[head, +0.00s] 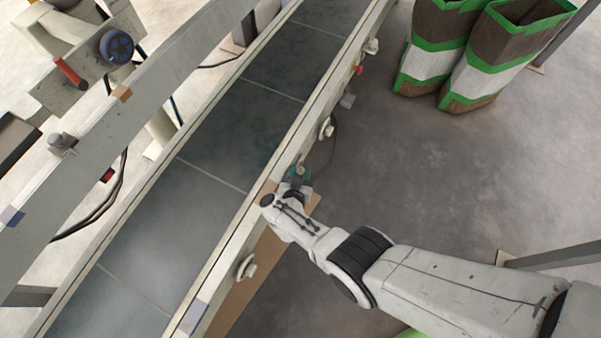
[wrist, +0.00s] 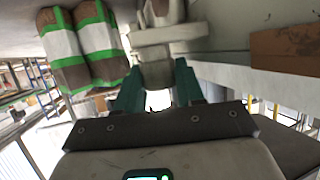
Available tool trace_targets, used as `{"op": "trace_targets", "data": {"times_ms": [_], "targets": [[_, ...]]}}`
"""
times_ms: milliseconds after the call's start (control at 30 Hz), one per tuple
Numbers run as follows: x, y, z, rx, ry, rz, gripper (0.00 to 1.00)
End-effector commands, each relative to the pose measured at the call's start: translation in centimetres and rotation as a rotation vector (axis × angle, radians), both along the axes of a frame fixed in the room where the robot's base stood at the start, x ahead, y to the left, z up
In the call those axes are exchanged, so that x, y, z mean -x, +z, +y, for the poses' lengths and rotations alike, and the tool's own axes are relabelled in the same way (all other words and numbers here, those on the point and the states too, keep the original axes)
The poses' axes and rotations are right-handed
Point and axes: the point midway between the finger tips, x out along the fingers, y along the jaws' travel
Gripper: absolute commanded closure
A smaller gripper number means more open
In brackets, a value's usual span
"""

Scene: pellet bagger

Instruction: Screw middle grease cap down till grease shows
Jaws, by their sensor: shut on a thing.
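My gripper (head: 300,173), with teal fingers, is at the outer side rail of the conveyor (head: 251,225), between two pale round fittings on that rail. The nearer fitting (head: 246,267) and the farther fitting (head: 326,128) are both clear of it. In the wrist view the teal fingers (wrist: 158,88) are shut on the middle grease cap, at the end of a pale stepped fitting (wrist: 160,45). The fingers and gripper body hide most of the cap. I cannot see any grease at it.
Striped sacks (head: 503,52) stand on the floor at the upper right, also in the wrist view (wrist: 97,40). A red button (head: 357,70) and another fitting (head: 372,46) are farther along the rail. The floor right of the conveyor is mostly clear.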

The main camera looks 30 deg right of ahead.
Motion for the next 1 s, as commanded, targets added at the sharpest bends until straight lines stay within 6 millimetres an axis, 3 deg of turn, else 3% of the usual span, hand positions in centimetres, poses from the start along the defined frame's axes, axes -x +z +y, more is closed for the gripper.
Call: {"op": "trace_targets", "data": {"times_ms": [400, 1000], "targets": [[-0.59, 0.19, 0.08, 0.0, -0.241, -0.01, 0.93], [-0.55, 0.48, 0.01, 0.002, -0.296, -0.01, 0.93]]}}
